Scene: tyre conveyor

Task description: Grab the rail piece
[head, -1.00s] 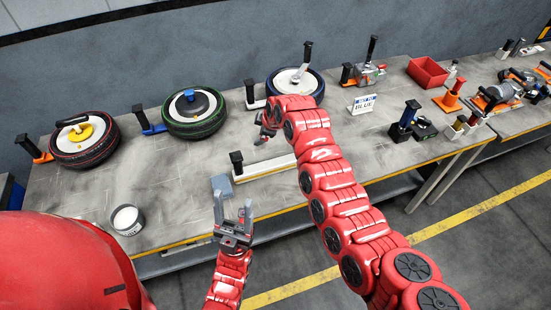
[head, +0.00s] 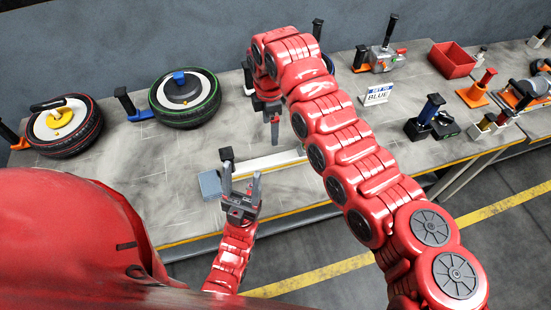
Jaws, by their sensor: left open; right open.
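The rail piece appears to be the long white bar (head: 280,159) lying on the workbench, with a black upright grip (head: 227,155) at its left end. My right arm hides its right end. My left gripper (head: 242,173) is open and empty, its fingers pointing up in the picture at the bar's near left side. In the picture one finger overlaps the black grip; I cannot tell whether they touch. My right gripper (head: 269,122) is open above the bench, just behind the bar, with its fingers pointing down and partly hidden by its own arm.
A grey-blue block (head: 210,184) lies left of my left gripper. Wheels with red (head: 87,140) and green (head: 177,119) stripes lie at the back left. A "BLUE" sign (head: 376,95), a red bin (head: 452,60) and several tools stand to the right. The bench's front edge is close.

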